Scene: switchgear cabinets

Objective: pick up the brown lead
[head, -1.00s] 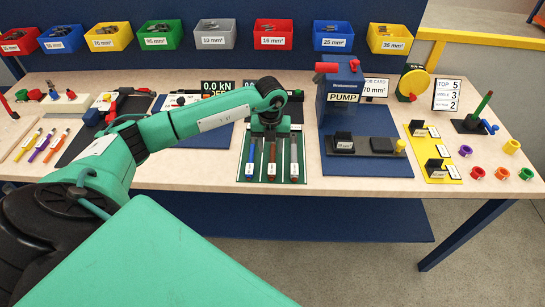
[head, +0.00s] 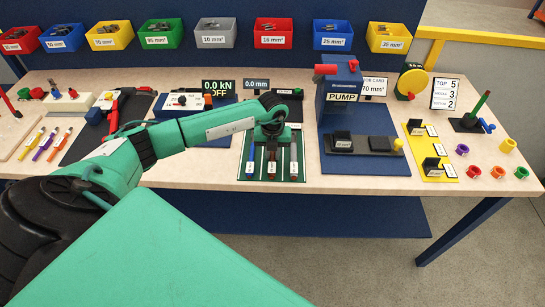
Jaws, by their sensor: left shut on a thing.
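A green board (head: 245,158) on the bench holds three leads side by side in slots. The left lead has a blue end (head: 250,170). The brown lead (head: 271,169) is in the middle, and a third, dark reddish lead (head: 294,168) lies to its right. My left gripper (head: 271,140) is over the far part of the board, pointing down in line with the middle lead. It is shut on the brown lead, though its fingertips and the grip are mostly hidden by the wrist. The lead's near end still lies at the board. My right gripper is out of view.
A blue pump unit (head: 340,100) on a blue base stands close to the right. A dark tool mat with a red-handled tool (head: 125,105) lies to the left. Coloured bins (head: 215,35) line the back. Coloured rings (head: 497,171) sit at the right.

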